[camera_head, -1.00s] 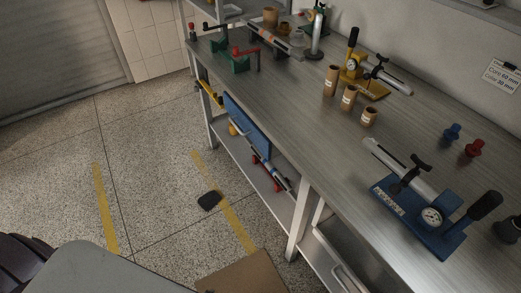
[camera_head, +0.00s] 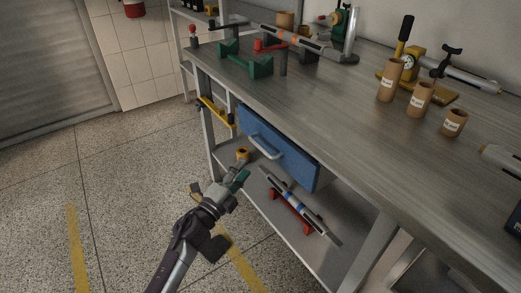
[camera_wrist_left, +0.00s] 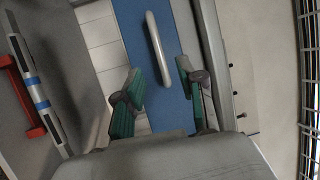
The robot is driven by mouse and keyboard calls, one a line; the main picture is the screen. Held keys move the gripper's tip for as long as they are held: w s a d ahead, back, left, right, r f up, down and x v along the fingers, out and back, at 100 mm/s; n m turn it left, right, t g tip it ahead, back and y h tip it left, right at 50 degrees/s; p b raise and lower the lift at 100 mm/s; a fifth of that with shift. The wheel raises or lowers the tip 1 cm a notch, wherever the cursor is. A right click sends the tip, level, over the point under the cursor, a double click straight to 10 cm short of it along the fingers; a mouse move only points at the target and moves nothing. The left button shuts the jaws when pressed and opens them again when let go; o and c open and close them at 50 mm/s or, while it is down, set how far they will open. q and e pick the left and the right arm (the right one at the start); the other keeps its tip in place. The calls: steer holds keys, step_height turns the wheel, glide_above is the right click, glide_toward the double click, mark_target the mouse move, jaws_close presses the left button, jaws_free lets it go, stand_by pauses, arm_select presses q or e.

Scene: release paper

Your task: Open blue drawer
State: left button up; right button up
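The blue drawer (camera_head: 284,150) sits under the workbench top, with a pale curved handle (camera_head: 264,147) on its front. It looks shut or nearly so; I cannot tell exactly. My left gripper (camera_head: 240,172) is just below and in front of the handle, apart from it. In the left wrist view, my left gripper (camera_wrist_left: 162,84) has its two green-padded fingers spread and nothing between them. The handle (camera_wrist_left: 157,48) lies ahead of the fingertips on the blue drawer front (camera_wrist_left: 180,30). My right gripper is not in view.
The workbench top (camera_head: 330,110) carries brown cylinders (camera_head: 389,80), a yellow-based tool (camera_head: 440,95) and green stands (camera_head: 245,64). A grey bar on red supports (camera_head: 293,206) lies on the lower shelf. A yellow piece (camera_head: 215,110) juts from the bench's left end. Floor at left is open.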

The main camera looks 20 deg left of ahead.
mark_target(260, 145)
arm_select(q)
steer(key=x, duration=0.9)
steer(key=shift+w+f+b, duration=0.1)
steer(key=shift+w+b, duration=0.25)
steer(key=shift+b, duration=0.05)
steer(key=shift+w+d, duration=0.15)
steer(key=shift+w, duration=0.3)
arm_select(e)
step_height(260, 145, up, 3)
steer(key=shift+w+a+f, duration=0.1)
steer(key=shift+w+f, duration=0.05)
arm_select(q)
jaws_close()
